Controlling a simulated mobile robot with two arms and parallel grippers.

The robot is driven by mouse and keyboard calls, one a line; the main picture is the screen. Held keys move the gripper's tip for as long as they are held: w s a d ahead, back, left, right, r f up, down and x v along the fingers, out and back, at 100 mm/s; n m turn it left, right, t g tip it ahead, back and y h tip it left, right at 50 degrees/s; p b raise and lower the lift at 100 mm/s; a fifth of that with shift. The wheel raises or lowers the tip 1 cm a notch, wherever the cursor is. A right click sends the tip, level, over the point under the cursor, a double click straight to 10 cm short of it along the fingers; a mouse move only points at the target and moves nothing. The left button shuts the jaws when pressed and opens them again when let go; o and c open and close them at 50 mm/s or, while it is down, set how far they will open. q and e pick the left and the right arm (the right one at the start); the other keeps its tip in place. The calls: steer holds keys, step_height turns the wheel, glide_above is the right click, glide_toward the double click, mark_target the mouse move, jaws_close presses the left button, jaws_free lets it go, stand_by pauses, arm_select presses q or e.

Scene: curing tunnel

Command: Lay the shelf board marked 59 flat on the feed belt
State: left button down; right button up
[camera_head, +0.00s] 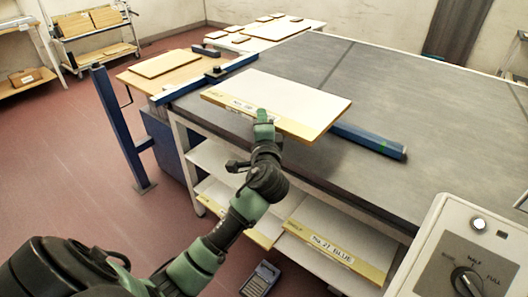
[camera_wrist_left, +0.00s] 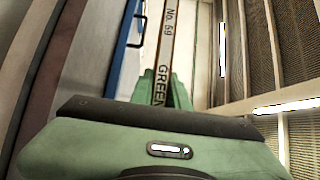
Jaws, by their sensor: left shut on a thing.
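The shelf board (camera_head: 290,98) has a pale face and a yellow front edge. In the left wrist view its edge (camera_wrist_left: 167,42) reads "No. 59" and "GREEN". My left gripper (camera_head: 264,119) is shut on the middle of the board's near edge; its fingers also show in the left wrist view (camera_wrist_left: 172,92). The board is roughly level over the near side of the grey feed belt (camera_head: 420,105). I cannot tell for sure whether it touches the belt. My right gripper is not in view.
A blue bar (camera_head: 368,141) lies on the belt right of the board. A blue rail (camera_head: 205,80) runs along the belt's left end. A board marked "No. 27 BLUE" (camera_head: 335,250) lies on the shelf below. A control panel (camera_head: 465,255) stands front right. The belt's far right is clear.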

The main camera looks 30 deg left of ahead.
arm_select(q)
step_height(320, 180, down, 12)
steer(key=b, duration=0.1)
stand_by(0.4)
steer(key=shift+w+f, duration=0.1)
steer(key=c, duration=1.6)
jaws_free()
steer(key=shift+f, duration=0.25)
steer(key=shift+c, duration=0.2)
steer(key=shift+o, duration=1.4)
steer(key=shift+r, duration=0.1)
